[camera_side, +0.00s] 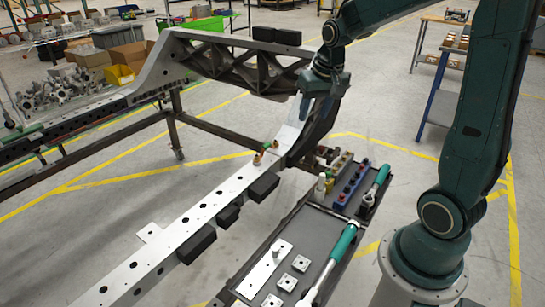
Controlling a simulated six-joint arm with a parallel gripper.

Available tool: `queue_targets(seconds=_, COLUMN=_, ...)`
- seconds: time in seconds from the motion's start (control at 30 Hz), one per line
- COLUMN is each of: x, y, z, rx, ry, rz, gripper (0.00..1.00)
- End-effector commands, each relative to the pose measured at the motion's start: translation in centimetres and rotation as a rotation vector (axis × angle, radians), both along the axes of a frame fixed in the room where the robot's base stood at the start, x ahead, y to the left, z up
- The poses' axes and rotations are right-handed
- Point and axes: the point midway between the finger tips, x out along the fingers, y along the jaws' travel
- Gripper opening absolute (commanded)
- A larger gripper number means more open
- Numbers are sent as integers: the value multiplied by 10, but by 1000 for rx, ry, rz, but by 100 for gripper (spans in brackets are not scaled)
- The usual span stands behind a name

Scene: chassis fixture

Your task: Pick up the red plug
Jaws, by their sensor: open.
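My gripper (328,104) hangs at the upper middle, in front of the dark lattice bracket of the chassis. It is open, and I see nothing held in it. Small red pieces (341,197) show on a blue rack in the parts tray at the lower right, below and apart from the gripper. I cannot tell for sure which of them is the red plug. Small brass and green fittings (258,158) stand on the light chassis rail (185,217), left of and below the gripper.
The tray (285,225) also holds teal-handled tools (343,242), a metal plate (265,272) and small square blocks (300,263). Black blocks hang along the rail's side. Shelves with boxes and metal parts stand at the back left.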

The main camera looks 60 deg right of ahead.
Motion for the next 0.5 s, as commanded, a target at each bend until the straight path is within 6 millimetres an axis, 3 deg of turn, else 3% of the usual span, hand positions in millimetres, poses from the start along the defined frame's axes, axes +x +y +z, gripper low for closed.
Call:
queue_targets(seconds=0.2, x=16, y=-49, z=-40, rx=31, ry=42, rz=-126, gripper=47)
queue_targets(seconds=0.5, x=23, y=-113, z=-103, rx=74, ry=90, rz=-293, gripper=47)
